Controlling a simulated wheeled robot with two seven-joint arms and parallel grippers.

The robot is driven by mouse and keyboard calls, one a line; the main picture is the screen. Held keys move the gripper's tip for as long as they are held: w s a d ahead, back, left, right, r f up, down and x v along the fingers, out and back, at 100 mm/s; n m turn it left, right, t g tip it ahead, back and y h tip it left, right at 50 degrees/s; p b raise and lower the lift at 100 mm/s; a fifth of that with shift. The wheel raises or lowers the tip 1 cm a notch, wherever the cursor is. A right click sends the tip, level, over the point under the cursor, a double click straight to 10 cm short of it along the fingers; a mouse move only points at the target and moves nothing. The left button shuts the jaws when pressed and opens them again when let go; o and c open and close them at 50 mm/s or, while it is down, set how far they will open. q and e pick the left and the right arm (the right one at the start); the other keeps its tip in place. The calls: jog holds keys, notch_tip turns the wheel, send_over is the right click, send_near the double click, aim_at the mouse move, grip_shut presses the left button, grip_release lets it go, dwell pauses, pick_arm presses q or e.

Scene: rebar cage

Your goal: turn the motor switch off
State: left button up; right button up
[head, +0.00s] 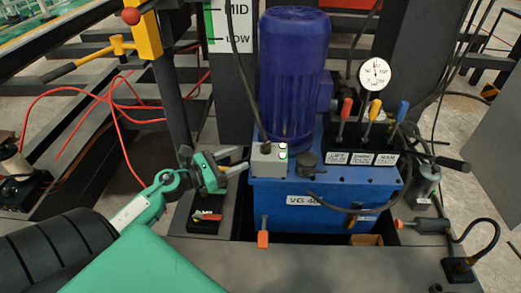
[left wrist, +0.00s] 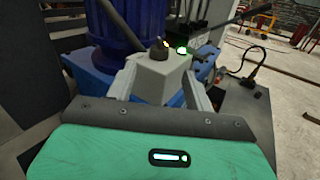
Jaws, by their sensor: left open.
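The motor switch box (head: 266,167) is a small grey box on the left front corner of the blue power unit, beside the tall blue motor (head: 294,75). It carries a dark knob (left wrist: 159,52) and a lit green lamp (head: 283,155); an amber glow shows beside the knob in the left wrist view. My left gripper (head: 236,161) is open and empty just left of the box, fingers pointing at it. In the left wrist view, the box (left wrist: 160,78) appears between the two fingers; contact cannot be told. The knob's exact setting is too small to read. My right gripper is out of view.
Red, orange and blue levers (head: 372,112) stand on a black valve block right of the motor, below a round gauge (head: 375,74). A red-handled valve (head: 207,215) sits below my left gripper. A black cable hangs down by the box. Red hoses lie at left.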

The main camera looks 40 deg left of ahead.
aim_at(261, 149)
pick_arm(q)
jog(key=x, duration=0.8)
jog(key=shift+w+d, duration=0.1)
jog(key=shift+w, duration=0.1)
jog(key=c, duration=1)
